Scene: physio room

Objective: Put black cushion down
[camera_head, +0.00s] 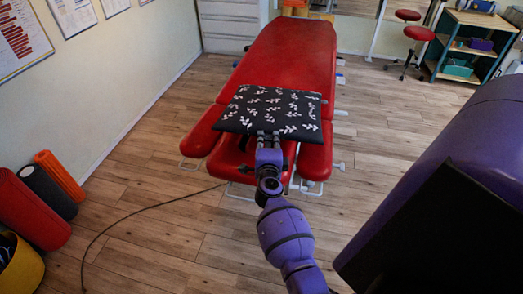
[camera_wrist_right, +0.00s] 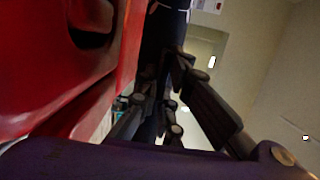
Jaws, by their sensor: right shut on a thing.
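The black cushion (camera_head: 272,108) is flat and square, with a white leaf pattern. In the head view it is over the near end of the red treatment table (camera_head: 290,58); I cannot tell whether it touches the surface. My right gripper (camera_head: 268,137) is shut on the cushion's near edge, with my purple arm reaching in from below. In the right wrist view the gripper's dark fingers (camera_wrist_right: 160,108) fill the middle, and the red padding stands at the left. The cushion is dark and hard to make out there. My left gripper is out of view.
Red and black foam rollers (camera_head: 48,190) and a yellow container (camera_head: 20,268) stand at the left by the wall. A dark cable (camera_head: 130,218) lies on the wooden floor. Red stools (camera_head: 418,33) and a shelf (camera_head: 470,45) are at the back right.

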